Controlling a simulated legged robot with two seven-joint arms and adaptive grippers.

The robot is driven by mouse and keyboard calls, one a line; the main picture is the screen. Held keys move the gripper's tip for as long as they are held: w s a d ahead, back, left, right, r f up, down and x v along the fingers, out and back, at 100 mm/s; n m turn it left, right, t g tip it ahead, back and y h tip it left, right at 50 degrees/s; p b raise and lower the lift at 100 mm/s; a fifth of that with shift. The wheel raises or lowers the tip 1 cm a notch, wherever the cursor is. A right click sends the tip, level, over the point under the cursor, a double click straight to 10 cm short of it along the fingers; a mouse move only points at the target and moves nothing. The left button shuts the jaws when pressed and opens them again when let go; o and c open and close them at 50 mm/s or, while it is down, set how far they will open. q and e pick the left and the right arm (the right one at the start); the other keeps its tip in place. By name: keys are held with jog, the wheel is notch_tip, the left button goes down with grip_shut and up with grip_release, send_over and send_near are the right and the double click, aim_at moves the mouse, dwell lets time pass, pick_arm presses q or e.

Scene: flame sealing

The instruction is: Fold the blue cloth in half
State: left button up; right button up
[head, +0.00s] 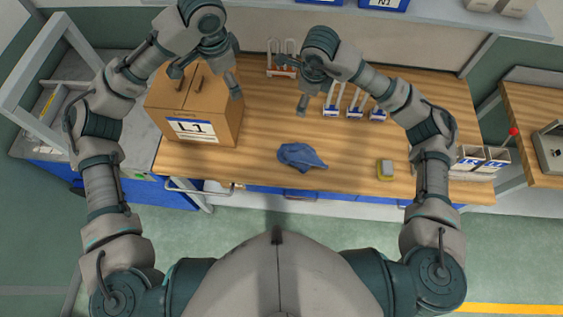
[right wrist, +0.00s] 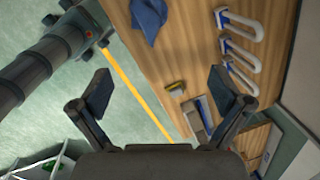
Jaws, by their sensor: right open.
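The blue cloth (head: 300,157) lies bunched and creased near the front edge of the wooden table (head: 340,185). It also shows in the right wrist view (right wrist: 148,20), at the top edge. My left gripper (head: 205,80) is above the cardboard box, up and left of the cloth, with its fingers spread and nothing between them. My right gripper (head: 292,83) is over the back half of the table, behind the cloth, open and empty. Its spread fingers frame the right wrist view (right wrist: 160,90). Neither gripper touches the cloth.
A cardboard box (head: 190,105) marked L1 stands left of the cloth. White and blue handled items (head: 353,103) stand at the back right. A small yellow and grey block (head: 385,170) lies right of the cloth. A rack (head: 283,58) stands at the back. The table around the cloth is clear.

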notch_tip(320, 180, up, 12)
jog(key=s, duration=0.1)
jog(key=shift+s, duration=0.3)
